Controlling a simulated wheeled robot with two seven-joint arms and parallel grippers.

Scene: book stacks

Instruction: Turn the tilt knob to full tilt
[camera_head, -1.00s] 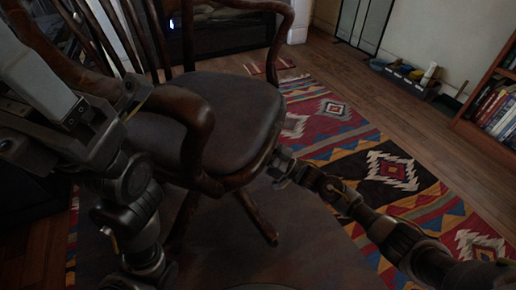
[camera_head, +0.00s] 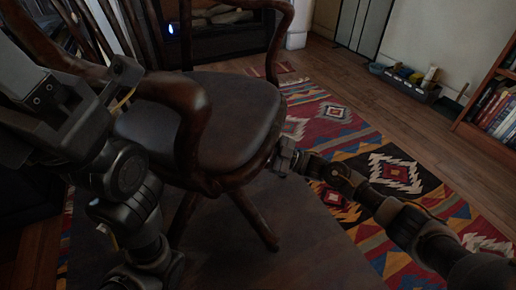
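A dark wooden armchair (camera_head: 225,110) with a dark padded seat and curved arms stands in front of me. My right arm comes in from the lower right, and my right gripper (camera_head: 283,158) is at the front right edge of the seat, partly under it. Its fingers are too small and dark to tell whether they are open or shut. My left arm is at the left, bent beside the chair's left arm; its gripper cannot be made out. No tilt knob can be made out; the underside of the seat is hidden.
A patterned rug (camera_head: 395,170) lies on the wooden floor to the right. A bookshelf (camera_head: 493,105) stands at the right edge. A low dark tray of small items (camera_head: 408,82) is by the back wall. A dark cabinet or fireplace (camera_head: 225,38) is behind the chair.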

